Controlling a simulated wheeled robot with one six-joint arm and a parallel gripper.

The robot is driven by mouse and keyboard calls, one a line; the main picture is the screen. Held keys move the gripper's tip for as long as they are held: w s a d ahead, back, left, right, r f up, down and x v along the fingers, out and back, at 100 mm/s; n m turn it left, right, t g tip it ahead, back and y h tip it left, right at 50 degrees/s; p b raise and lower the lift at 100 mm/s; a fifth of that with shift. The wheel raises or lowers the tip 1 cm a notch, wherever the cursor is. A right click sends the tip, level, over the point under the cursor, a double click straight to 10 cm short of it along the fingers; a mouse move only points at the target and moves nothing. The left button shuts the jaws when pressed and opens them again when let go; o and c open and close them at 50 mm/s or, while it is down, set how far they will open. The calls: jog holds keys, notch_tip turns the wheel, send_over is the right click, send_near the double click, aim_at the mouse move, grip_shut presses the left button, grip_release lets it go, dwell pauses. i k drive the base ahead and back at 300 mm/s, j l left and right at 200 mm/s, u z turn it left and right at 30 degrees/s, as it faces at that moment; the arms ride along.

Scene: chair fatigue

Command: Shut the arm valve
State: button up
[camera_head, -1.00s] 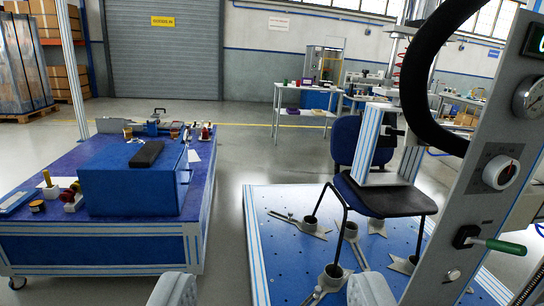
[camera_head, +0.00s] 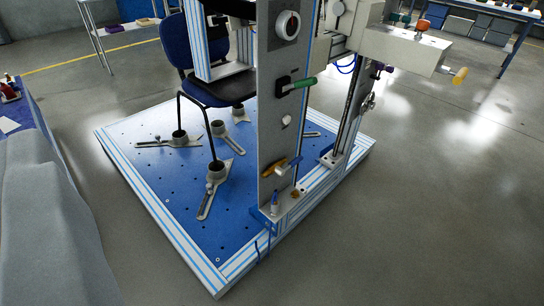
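A grey upright panel (camera_head: 272,135) stands on the test platform, near the middle of the view. Lower down is a second valve with a yellow-orange handle (camera_head: 294,167), tilted. I cannot tell from labels which one is the arm valve.
A blue platform (camera_head: 170,190) with pale rails carries a dark chair (camera_head: 215,90) and metal foot clamps. A round dial (camera_head: 288,25) is above the green handle. A grey beam (camera_head: 405,48) juts right. Floor (camera_head: 430,200) right of the platform is clear.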

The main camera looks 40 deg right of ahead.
aim_at(292, 164)
jog(key=z, duration=1.2)
